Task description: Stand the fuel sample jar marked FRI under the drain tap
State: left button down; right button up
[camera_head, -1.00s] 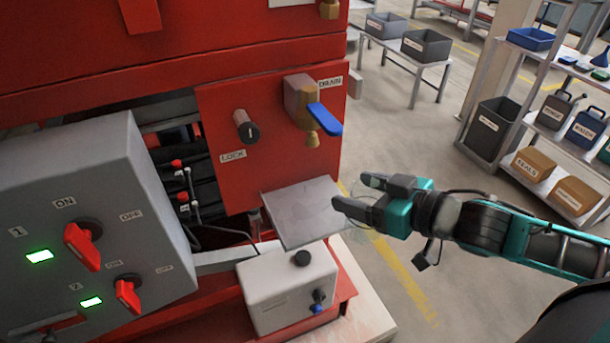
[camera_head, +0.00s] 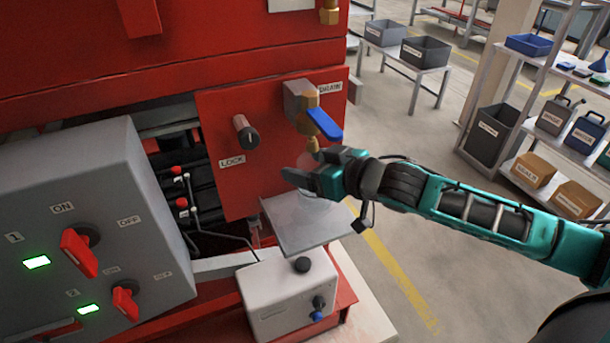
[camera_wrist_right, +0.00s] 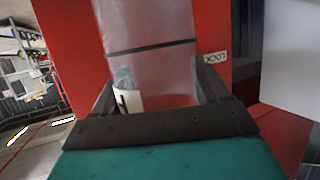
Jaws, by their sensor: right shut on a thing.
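The drain tap (camera_head: 302,104), with a brass body and blue lever (camera_head: 325,124), sticks out of the red panel under a DRAIN label. My right gripper (camera_head: 300,176) is just below its spout, shut on a clear jar. The jar (camera_head: 318,212) shows faintly in the head view, over the grey metal shelf (camera_head: 300,236). I cannot tell whether its base touches the shelf. In the right wrist view the jar (camera_wrist_right: 150,65) is between the fingers (camera_wrist_right: 158,92). It has a dark line and a white label whose letters are mostly hidden. My left gripper is out of view.
A LOCK knob (camera_head: 245,132) juts from the panel left of the tap. A grey switch box (camera_head: 90,220) with red handles fills the left. A white tank (camera_head: 288,298) with a black cap sits below the shelf.

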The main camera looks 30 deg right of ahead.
jog(key=shift+w+a, duration=0.2)
jog(key=shift+w, duration=0.35)
jog(key=shift+f+b, duration=0.3)
jog(key=shift+f, duration=1.45)
jog(key=shift+f, duration=0.15)
jog(key=o, duration=1.3)
jog(key=shift+c, duration=0.2)
jog(key=shift+r, duration=0.2)
jog(key=p+v, duration=0.1)
jog(key=v, duration=1.1)
